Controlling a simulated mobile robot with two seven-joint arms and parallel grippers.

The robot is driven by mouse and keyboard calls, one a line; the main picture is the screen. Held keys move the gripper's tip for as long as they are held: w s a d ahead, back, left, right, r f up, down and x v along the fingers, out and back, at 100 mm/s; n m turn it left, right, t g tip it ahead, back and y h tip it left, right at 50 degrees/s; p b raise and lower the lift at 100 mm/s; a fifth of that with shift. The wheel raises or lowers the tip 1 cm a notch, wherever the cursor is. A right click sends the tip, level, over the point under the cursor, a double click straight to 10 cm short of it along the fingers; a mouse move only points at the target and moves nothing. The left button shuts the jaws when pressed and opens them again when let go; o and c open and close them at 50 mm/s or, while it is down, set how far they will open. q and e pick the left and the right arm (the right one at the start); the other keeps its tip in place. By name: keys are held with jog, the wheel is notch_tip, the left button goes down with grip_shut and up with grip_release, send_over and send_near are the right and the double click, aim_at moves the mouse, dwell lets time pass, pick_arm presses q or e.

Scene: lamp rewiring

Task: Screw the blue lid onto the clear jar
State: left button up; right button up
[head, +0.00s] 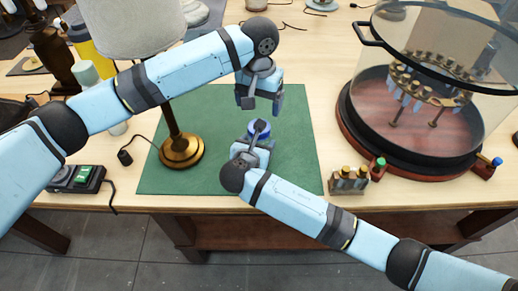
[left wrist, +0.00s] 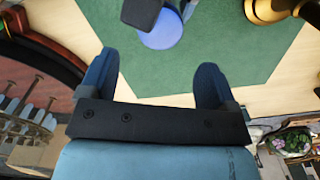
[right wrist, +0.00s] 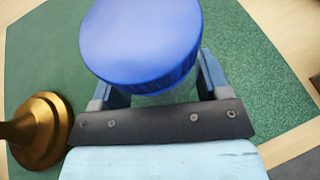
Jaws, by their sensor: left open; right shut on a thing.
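The blue lid (right wrist: 140,42) sits on top of the clear jar (right wrist: 180,95); how tightly it is threaded I cannot tell. My right gripper (right wrist: 155,88) is shut on the jar below the lid, over the green mat (head: 210,110). In the head view the lid (head: 264,125) is partly hidden by the right gripper (head: 257,134). My left gripper (head: 260,106) is open and empty, above and behind the lid. In the left wrist view the lid (left wrist: 162,30) lies beyond the open fingers (left wrist: 155,85), apart from them.
A lamp with a brass base (head: 182,150) stands left of the jar. A switch box (head: 77,178) with a cord is at the left front. The mat's right part is clear.

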pick_arm(q)
notch_tip(320, 180, down, 8)
jog(key=shift+r, duration=0.1)
dwell(0.4)
jog(key=c, duration=0.9)
jog(key=o, duration=1)
jog(key=shift+c, duration=0.2)
jog(key=shift+r, duration=2.25)
jog(key=shift+c, duration=0.3)
